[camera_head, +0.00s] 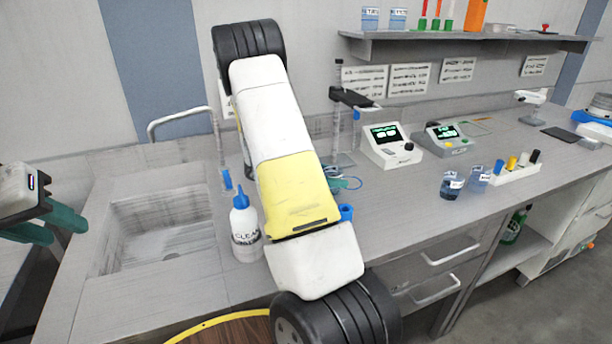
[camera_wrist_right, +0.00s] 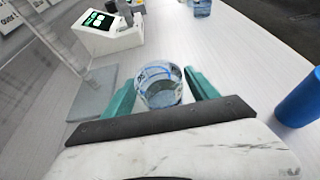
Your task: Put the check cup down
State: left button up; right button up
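In the right wrist view a clear cup with blue markings (camera_wrist_right: 158,86) stands between the teal fingers of my right gripper (camera_wrist_right: 160,82). The fingers appear to meet its sides, so the gripper looks shut on it. The cup's base is hidden, and I cannot tell whether it touches the counter. In the head view my right arm hides most of this gripper; a bit of teal finger and blue rim shows right of the arm. My left gripper (camera_head: 45,225) is at the far left, its teal fingers apart and empty, left of the sink.
A flat grey plate (camera_wrist_right: 92,95) and a meter with a green display (camera_wrist_right: 110,30) are near the cup. A blue cylinder (camera_wrist_right: 300,98) stands to the right. Two labelled cups (camera_head: 452,186) (camera_head: 478,180) and a white rack (camera_head: 515,172) stand further right. A wash bottle (camera_head: 245,225) is beside the sink (camera_head: 160,235).

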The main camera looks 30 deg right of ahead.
grip_shut()
jog(key=shift+r, duration=0.15)
